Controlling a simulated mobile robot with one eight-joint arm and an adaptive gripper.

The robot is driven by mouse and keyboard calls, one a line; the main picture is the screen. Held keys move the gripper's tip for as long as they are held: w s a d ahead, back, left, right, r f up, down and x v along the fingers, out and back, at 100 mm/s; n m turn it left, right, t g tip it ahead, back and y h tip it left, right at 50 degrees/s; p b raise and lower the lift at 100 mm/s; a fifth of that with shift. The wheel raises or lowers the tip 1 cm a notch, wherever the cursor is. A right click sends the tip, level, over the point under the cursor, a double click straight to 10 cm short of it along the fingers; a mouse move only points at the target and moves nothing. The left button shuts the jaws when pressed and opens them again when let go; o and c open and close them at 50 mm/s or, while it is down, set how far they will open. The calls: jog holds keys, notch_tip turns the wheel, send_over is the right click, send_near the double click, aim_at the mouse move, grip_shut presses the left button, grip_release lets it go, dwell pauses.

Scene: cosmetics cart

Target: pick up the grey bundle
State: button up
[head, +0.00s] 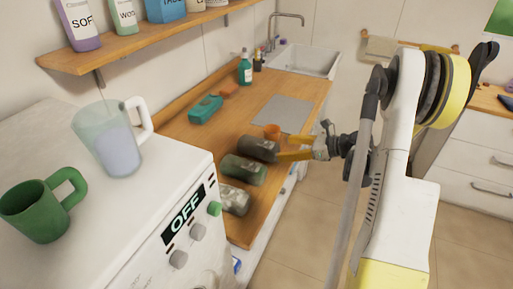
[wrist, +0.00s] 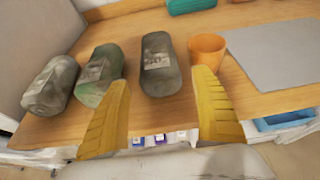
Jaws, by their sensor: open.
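The dark grey bundle (head: 258,149) lies on the wooden counter, the farthest of three rolled bundles in the head view. In the wrist view the dark grey bundle (wrist: 161,62) is ahead, lined up with the gap between my yellow fingers. My gripper (head: 284,149) is open and empty at the counter's front edge, close to the bundle's near end. In the wrist view my gripper (wrist: 161,76) has a finger on either side of the gap. I cannot tell whether a finger touches the bundle. A green-grey bundle (wrist: 100,75) and a paler grey patterned bundle (wrist: 49,86) lie to its left.
An orange cup (wrist: 207,48) stands just right of the dark grey bundle, near my right finger. A grey mat (head: 283,114) lies beyond it. A teal box (head: 205,109) is toward the wall. The white washing machine (head: 150,190) stands at the near left.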

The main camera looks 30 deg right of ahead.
aim_at(269, 149)
jog(key=b+x, duration=0.2)
jog(key=x, duration=0.5)
jog(key=shift+s+f, duration=0.1)
jog(key=shift+f, duration=0.05)
jog(key=shift+c, duration=0.2)
jog(key=c, duration=1)
